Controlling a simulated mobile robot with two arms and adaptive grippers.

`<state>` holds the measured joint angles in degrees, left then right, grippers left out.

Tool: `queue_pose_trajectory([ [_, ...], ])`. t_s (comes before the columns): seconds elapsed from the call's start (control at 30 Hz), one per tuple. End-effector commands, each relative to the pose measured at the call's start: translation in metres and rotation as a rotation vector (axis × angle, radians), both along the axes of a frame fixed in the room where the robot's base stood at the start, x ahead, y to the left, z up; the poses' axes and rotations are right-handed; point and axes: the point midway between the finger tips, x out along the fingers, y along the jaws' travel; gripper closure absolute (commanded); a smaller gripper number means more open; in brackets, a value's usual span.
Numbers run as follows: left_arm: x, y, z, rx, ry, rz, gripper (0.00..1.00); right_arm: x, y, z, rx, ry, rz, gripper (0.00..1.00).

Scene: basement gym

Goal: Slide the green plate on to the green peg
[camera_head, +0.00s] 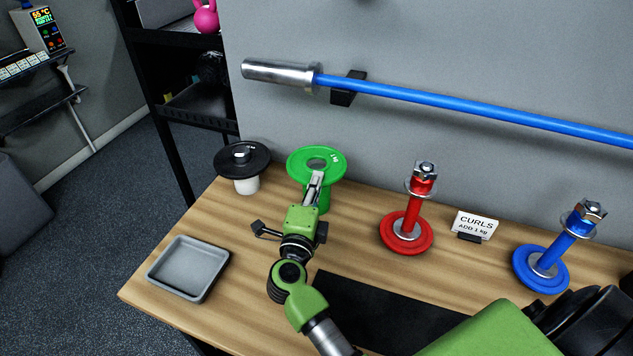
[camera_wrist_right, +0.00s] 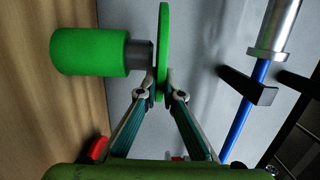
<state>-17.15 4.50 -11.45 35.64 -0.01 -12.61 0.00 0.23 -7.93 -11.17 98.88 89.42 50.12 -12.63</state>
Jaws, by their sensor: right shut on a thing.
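The green plate (camera_head: 333,160) is a flat disc with a central hole, lying level at the back of the table. It shows edge-on in the wrist view (camera_wrist_right: 163,40). My right gripper (camera_head: 316,178) is shut on its near rim, one finger on each face (camera_wrist_right: 162,92). Under the plate stands a green cylinder (camera_head: 325,201) with a narrower dark neck (camera_wrist_right: 140,55). The neck reaches close to the plate's underside; I cannot tell whether they touch. No other green post is in view. My left gripper is not in view.
A black plate (camera_head: 228,164) rests on a white stand (camera_head: 246,186) at left. A red peg (camera_head: 412,210) and a blue peg (camera_head: 569,239) carry plates at right, with a CURLS sign (camera_head: 475,226) between them. A grey tray (camera_head: 190,268) sits front left. A blue bar (camera_head: 480,110) hangs behind.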

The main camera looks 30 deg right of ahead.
Motion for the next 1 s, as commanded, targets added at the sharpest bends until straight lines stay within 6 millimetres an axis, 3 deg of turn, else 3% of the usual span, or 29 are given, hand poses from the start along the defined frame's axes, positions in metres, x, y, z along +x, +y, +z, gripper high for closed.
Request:
queue_pose_trajectory([
  [1.0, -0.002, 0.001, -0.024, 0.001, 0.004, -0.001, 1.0, 0.001, 0.0, -0.031, -0.004, -0.007, 0.0, 1.0],
])
